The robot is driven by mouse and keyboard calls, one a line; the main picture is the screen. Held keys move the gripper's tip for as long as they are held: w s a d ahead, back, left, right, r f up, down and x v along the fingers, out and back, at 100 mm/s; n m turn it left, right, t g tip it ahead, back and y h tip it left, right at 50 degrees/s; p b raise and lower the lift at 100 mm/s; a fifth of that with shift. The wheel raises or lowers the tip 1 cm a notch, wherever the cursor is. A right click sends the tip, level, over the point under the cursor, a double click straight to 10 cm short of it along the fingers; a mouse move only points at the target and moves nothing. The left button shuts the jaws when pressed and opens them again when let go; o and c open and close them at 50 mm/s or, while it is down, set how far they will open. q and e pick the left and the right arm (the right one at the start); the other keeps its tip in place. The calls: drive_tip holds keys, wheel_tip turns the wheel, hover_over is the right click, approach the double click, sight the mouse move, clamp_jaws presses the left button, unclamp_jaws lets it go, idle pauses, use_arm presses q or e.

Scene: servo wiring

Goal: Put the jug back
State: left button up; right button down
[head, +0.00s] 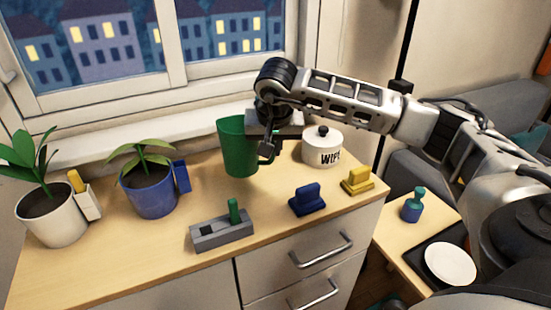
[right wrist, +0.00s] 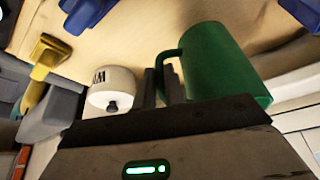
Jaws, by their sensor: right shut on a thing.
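The green jug (head: 237,148) is near the back of the wooden counter, below the window. It also shows in the right wrist view (right wrist: 222,62), with its handle toward my gripper. My right gripper (head: 268,150) is at the handle side of the jug and is shut on the handle; its fingers (right wrist: 162,88) show beside the handle in the right wrist view. The jug looks about upright in the head view. Whether its base touches the counter I cannot tell. My left gripper is not in view.
A white WIFI pot (head: 322,148) stands close right of the gripper. Blue (head: 307,199) and yellow (head: 357,181) stamp-like blocks and a grey box with a green lever (head: 222,232) stand in front. Two potted plants (head: 150,190) (head: 50,215) are at left. A side table (head: 388,238) is lower right.

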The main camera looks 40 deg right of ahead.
drive_tip(key=shift+s+p+x, duration=0.15)
drive_tip(key=shift+s+x, duration=0.1)
drive_tip(key=shift+x, duration=0.85)
drive_tip(key=shift+s+p+x, duration=0.15)
drive_tip(key=shift+s+x, duration=0.05)
drive_tip(key=shift+x, duration=0.95)
drive_tip(key=shift+d+f, duration=0.1)
drive_tip(key=shift+f, duration=0.1)
drive_tip(key=c, duration=1.5)
unclamp_jaws()
drive_tip(key=shift+s+f, duration=0.1)
